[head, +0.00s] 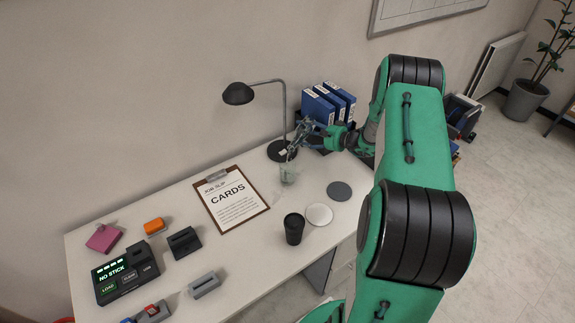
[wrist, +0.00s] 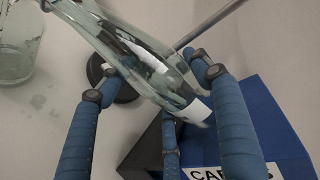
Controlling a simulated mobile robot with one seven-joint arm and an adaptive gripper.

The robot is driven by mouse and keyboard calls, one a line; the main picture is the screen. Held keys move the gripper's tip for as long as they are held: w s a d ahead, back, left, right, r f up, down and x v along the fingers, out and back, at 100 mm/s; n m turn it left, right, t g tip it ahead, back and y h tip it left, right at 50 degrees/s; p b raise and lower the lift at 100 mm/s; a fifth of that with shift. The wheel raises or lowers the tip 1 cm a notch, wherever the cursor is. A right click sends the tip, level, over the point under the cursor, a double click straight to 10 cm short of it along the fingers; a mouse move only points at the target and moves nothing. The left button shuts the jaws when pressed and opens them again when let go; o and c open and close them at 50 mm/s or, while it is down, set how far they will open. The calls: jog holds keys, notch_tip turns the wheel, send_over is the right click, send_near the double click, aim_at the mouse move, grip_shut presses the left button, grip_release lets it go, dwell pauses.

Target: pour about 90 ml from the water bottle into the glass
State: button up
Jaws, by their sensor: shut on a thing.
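My gripper (head: 305,130) is shut on the clear water bottle (wrist: 140,62), with blue fingers around its body in the wrist view. The bottle is tilted, its neck toward the upper left of the wrist view. It shows small above the glass in the head view (head: 294,148). The clear glass (head: 288,174) stands upright on the table; in the wrist view it is at the upper left (wrist: 18,42), beside the bottle's neck. The bottle's mouth is at the picture edge. I cannot tell the water level in either, or whether water is flowing.
A black desk lamp (head: 239,94) and blue binders (head: 328,101) stand close behind my gripper. A clipboard (head: 232,198) lies left of the glass. A black cup (head: 293,229), a white disc (head: 319,214) and a grey disc (head: 339,191) are nearer the front edge.

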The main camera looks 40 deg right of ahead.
aim_at(305, 126)
jog(key=shift+f, duration=0.1)
dwell(1.2)
jog(key=shift+r+m+g+y, duration=0.3)
jog(key=shift+r+m+y, duration=0.1)
jog(key=shift+r+m, duration=0.35)
notch_tip(305, 126, up, 4)
jog(key=shift+f+m, duration=0.1)
jog(key=shift+m, duration=0.15)
jog(key=shift+d+f, duration=0.1)
jog(key=shift+f, duration=0.05)
jog(key=shift+r, duration=0.2)
jog(key=shift+r, duration=0.5)
jog(key=shift+r+p, duration=0.55)
jog(key=shift+r, duration=0.05)
